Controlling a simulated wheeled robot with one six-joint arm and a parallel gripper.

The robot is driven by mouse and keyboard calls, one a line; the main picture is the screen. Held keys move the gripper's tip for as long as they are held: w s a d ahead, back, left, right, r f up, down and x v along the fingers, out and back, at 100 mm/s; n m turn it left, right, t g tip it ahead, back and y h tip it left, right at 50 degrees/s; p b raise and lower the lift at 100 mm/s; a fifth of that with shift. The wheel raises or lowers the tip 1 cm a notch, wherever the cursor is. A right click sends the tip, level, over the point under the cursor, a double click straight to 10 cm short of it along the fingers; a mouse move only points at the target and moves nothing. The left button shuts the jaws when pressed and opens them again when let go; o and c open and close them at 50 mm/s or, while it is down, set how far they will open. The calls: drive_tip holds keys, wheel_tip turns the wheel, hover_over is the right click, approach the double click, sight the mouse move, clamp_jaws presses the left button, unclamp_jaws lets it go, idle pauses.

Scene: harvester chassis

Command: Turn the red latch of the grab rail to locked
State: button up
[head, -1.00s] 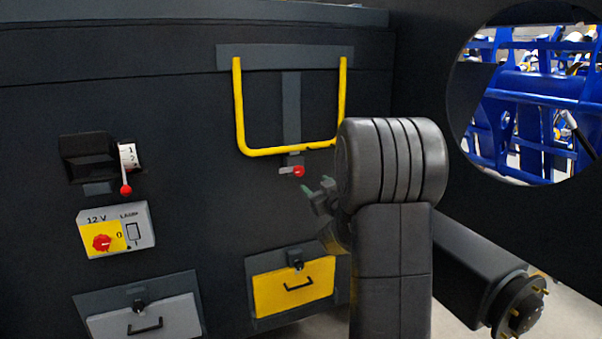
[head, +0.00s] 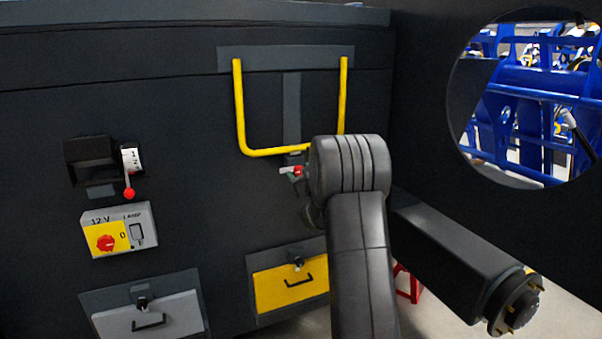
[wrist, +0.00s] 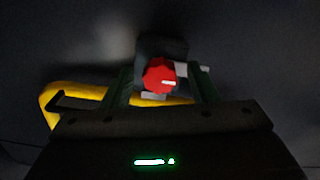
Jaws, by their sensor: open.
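The red latch (head: 297,170) sits just below the bottom bar of the yellow grab rail (head: 239,110), on the dark panel. Its grey lever points left in the head view. In the wrist view the red knob (wrist: 160,76) lies between the two green-tipped fingers of my gripper (wrist: 160,88), with the lever on its right and the yellow rail behind at the left. My gripper is open around the knob; whether a finger touches it I cannot tell. In the head view my arm hides most of the gripper.
A switch box with a red knob (head: 107,243) and a red-tipped lever (head: 129,192) are on the left of the panel. Yellow (head: 270,290) and grey (head: 170,318) drawers are below. A dark beam with a hub (head: 515,305) juts out at the right.

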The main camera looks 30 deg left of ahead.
drive_tip(key=shift+c, duration=0.3)
drive_tip(key=c, duration=0.9)
drive_tip(key=shift+m, duration=0.4)
drive_tip(key=m, duration=0.3)
drive_tip(key=shift+m, duration=0.3)
drive_tip(key=m, duration=0.4)
drive_tip(key=shift+r+m+p, duration=0.1)
drive_tip(key=shift+m+p, duration=0.2)
drive_tip(key=shift+p, duration=0.1)
drive_tip(key=m+p, duration=0.1)
drive_tip(key=m, duration=0.3)
drive_tip(key=shift+m+p, duration=0.65)
drive_tip(key=shift+m, duration=1.85)
